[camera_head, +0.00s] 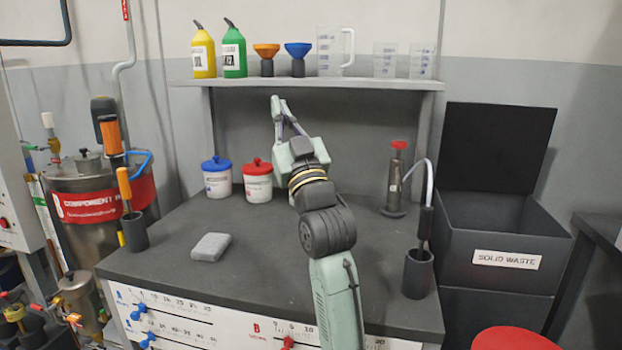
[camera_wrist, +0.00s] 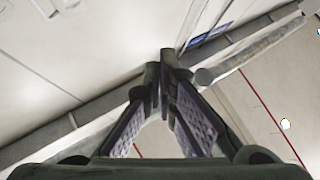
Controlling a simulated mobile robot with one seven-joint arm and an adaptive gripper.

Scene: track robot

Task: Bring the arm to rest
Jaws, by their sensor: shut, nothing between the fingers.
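My arm reaches up from the bottom of the head view, over the dark grey workbench (camera_head: 285,265). My gripper (camera_head: 276,101) is shut and empty, its tip raised in front of the back panel just below the shelf. In the wrist view my gripper (camera_wrist: 166,62) shows its two fingers meeting at the tips, with nothing between them. Whether the fingertips are close to the shelf edge cannot be told.
The shelf (camera_head: 350,85) carries bottles, funnels and clear measuring vessels. A blue-lidded tub (camera_head: 216,182), a red-lidded tub (camera_head: 258,184), a grey block (camera_head: 211,247), a red-topped pump (camera_head: 395,185) and a dark holder (camera_head: 418,275) stand on the bench. A solid waste bin (camera_head: 500,235) stands right.

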